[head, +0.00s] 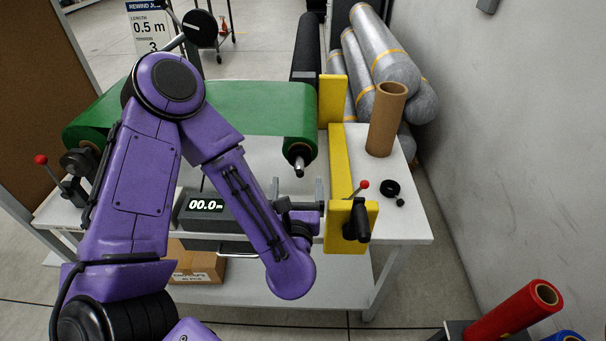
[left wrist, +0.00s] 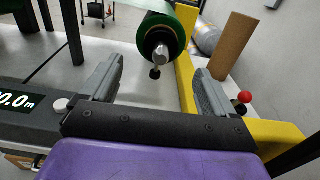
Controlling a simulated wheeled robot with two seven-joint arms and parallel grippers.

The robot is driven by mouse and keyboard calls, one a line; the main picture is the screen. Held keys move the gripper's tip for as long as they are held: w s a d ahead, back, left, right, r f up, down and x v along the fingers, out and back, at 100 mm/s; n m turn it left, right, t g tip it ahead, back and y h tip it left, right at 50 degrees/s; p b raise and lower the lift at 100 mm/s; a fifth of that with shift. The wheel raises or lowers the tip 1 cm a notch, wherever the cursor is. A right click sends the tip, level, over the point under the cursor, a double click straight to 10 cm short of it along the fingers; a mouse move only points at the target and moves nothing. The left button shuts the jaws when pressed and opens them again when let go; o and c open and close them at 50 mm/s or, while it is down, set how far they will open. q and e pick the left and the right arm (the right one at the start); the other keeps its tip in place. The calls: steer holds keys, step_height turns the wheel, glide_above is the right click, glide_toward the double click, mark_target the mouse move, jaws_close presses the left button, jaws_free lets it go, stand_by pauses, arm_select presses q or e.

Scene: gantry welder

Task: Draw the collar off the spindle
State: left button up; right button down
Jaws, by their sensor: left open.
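The green roll (head: 250,108) lies across the bench on a metal spindle, and the spindle's bare end (head: 299,171) points toward me. A black collar (head: 298,152) appears to sit around the spindle against the roll's end. My left gripper (head: 297,188) is open and empty, on the near side of the spindle tip. Its two fingers (left wrist: 158,70) stand apart, left and right of the spindle, not touching it. My right gripper is not in view.
A yellow frame (head: 340,150) with a red-tipped lever stands close right of the gripper. A loose black ring (head: 390,187) and a cardboard tube (head: 386,120) are on the bench. A length counter (head: 200,208) is left.

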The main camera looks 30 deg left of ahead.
mark_target(299, 157)
arm_select(q)
steer(key=shift+w+a+f+b, duration=0.2)
steer(key=shift+w+a+b, duration=0.1)
steer(key=shift+w+b, duration=0.25)
steer(key=shift+w+a+f+b, duration=0.2)
steer(key=shift+w+a+b, duration=0.15)
steer(key=shift+b, duration=0.25)
steer(key=w+p, duration=0.1)
steer(key=w+a+r+p, duration=0.1)
steer(key=shift+r+p, duration=0.15)
steer(key=shift+p, duration=0.2)
steer(key=x, duration=0.2)
steer(key=p+x, duration=0.1)
steer(key=x, duration=0.1)
steer(key=shift+w+f, duration=0.25)
steer(key=shift+w, duration=0.05)
steer(key=shift+w+a+f+p, duration=0.1)
steer(key=shift+w+a+p, duration=0.2)
steer(key=shift+w, duration=0.1)
steer(key=c, duration=1.3)
steer(key=shift+o, duration=0.2)
steer(key=shift+b+v, duration=1.75)
steer(key=shift+v, duration=1.75)
steer(key=shift+s+d+p, duration=0.15)
steer(key=shift+s+p, duration=0.05)
steer(key=shift+p, duration=0.1)
steer(key=shift+v, duration=0.9)
